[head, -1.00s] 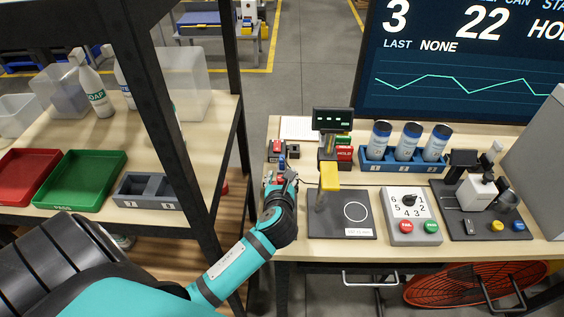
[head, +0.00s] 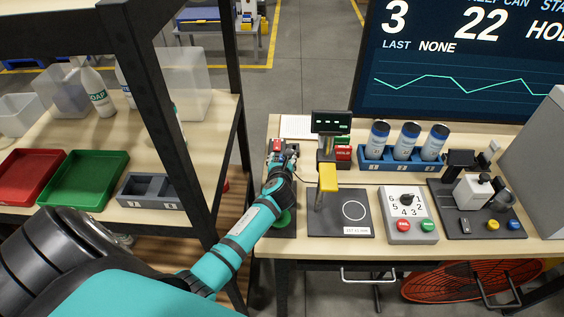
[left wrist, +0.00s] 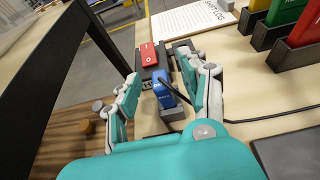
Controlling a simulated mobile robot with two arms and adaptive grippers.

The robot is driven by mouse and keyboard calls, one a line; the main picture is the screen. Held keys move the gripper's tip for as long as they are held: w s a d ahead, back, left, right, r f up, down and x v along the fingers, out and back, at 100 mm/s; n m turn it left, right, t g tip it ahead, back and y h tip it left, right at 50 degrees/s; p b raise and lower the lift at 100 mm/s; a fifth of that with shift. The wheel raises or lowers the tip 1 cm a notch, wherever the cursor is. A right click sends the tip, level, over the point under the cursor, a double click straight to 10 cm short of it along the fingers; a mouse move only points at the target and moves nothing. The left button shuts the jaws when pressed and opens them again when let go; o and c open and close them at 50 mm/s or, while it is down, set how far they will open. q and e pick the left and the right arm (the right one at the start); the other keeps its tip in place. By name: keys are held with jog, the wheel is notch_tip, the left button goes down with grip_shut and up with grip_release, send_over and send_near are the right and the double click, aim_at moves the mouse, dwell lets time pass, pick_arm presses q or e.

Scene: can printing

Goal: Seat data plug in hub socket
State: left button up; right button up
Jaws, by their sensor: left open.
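The data plug (left wrist: 163,92) is a blue block with a black cable, seen in the left wrist view beside a small grey block (left wrist: 172,113). My left gripper (head: 284,152) reaches over the left end of the bench. Its two fingers (left wrist: 161,70) are open, one on each side of the plug; I cannot tell whether they touch it. Just beyond stand a dark block with a red piece (left wrist: 151,55) on it and another dark block (left wrist: 183,49); I cannot tell which holds the hub socket. In the head view my gripper hides the plug. My right gripper is not in view.
A dial panel (head: 405,226) and a blue can rack (head: 375,166) lie further right. A black shelf post (head: 165,130) rises left of my arm. A paper sheet (left wrist: 190,22) lies behind.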

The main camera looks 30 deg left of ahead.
pick_arm(q)
jog(key=shift+s, duration=0.1)
jog(key=shift+r, duration=0.1)
jog(key=shift+c, duration=1.4)
grip_shut()
